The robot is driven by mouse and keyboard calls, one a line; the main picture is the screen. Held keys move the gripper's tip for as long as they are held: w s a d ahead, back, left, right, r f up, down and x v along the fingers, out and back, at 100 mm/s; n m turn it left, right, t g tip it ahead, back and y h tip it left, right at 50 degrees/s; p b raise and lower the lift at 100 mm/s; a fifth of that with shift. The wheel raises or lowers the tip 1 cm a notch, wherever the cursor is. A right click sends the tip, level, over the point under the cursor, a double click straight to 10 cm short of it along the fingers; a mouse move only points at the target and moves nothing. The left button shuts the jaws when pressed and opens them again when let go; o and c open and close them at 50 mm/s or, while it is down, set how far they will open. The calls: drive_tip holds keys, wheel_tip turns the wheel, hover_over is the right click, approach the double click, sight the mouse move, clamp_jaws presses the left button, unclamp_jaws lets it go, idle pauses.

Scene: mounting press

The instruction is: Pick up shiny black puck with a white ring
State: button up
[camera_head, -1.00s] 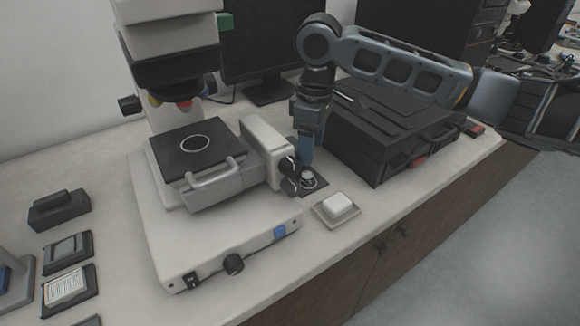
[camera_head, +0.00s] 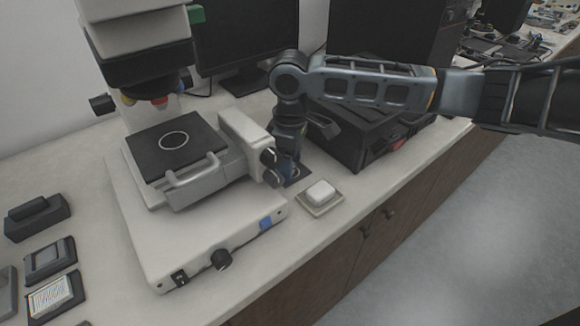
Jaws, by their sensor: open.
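My gripper (camera_head: 289,168) points straight down beside the microscope's focus knobs. It is low over a small dark mat (camera_head: 302,175) on the bench. The shiny black puck stood on this mat in the earlier view. Now the gripper and the knobs cover that spot, and I cannot make the puck out clearly. The jaws are open, and I cannot see whether they are around the puck or above it.
A white microscope (camera_head: 190,235) with a black stage plate (camera_head: 152,157) stands close left of my gripper. A black case (camera_head: 362,150) stands close right. A small dish with a white block (camera_head: 320,190) lies in front. Dark trays (camera_head: 50,257) lie at left.

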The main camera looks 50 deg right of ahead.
drive_tip(key=shift+c, duration=0.3)
clamp_jaws()
drive_tip(key=shift+r, duration=0.1)
